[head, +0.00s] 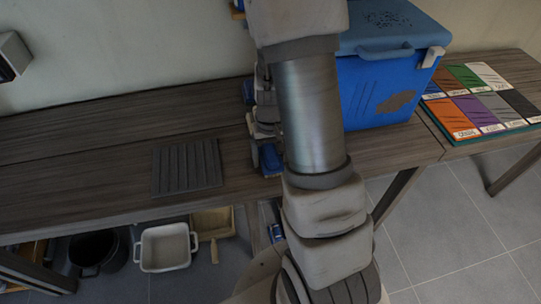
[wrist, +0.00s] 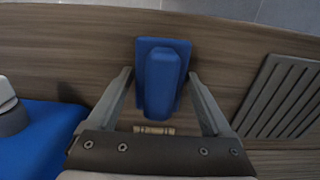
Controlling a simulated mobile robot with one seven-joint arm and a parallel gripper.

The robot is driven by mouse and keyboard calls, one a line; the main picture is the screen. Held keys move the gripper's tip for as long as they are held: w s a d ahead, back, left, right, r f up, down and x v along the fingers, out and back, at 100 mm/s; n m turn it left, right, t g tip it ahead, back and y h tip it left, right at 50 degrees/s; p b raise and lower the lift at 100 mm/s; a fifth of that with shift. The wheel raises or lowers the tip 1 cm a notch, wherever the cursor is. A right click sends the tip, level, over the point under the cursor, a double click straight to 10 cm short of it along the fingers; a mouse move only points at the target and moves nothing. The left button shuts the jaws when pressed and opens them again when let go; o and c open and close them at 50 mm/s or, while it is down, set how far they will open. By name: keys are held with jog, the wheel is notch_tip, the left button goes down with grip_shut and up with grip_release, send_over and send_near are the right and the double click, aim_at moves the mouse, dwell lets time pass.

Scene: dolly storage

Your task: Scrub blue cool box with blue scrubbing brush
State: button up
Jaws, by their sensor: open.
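The blue cool box (head: 375,90) stands on the wooden bench at the right, with dark marks on its front and dark specks on its lid. Part of it shows at the lower left in the wrist view (wrist: 40,140). The blue scrubbing brush (wrist: 162,78) lies on the bench, its raised blue block uppermost; its bristles are not visible. In the head view the brush (head: 270,160) is partly hidden by my gripper. My gripper (wrist: 160,75) is open above it, with one finger on each side of the block and visible gaps between.
A dark ribbed mat (head: 187,167) lies on the bench left of the brush. Colored sample cards (head: 480,100) lie on the right bench. A white basin (head: 165,247) and black bucket (head: 97,250) are below. The bench's left part is clear. My arm hides part of the box.

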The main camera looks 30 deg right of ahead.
jog(key=shift+r, duration=0.1)
jog(key=shift+r+p, duration=0.75)
jog(key=shift+r, duration=0.1)
jog(key=c, duration=1.2)
jog(key=shift+r+p, duration=2.4)
jog(key=shift+r, duration=0.6)
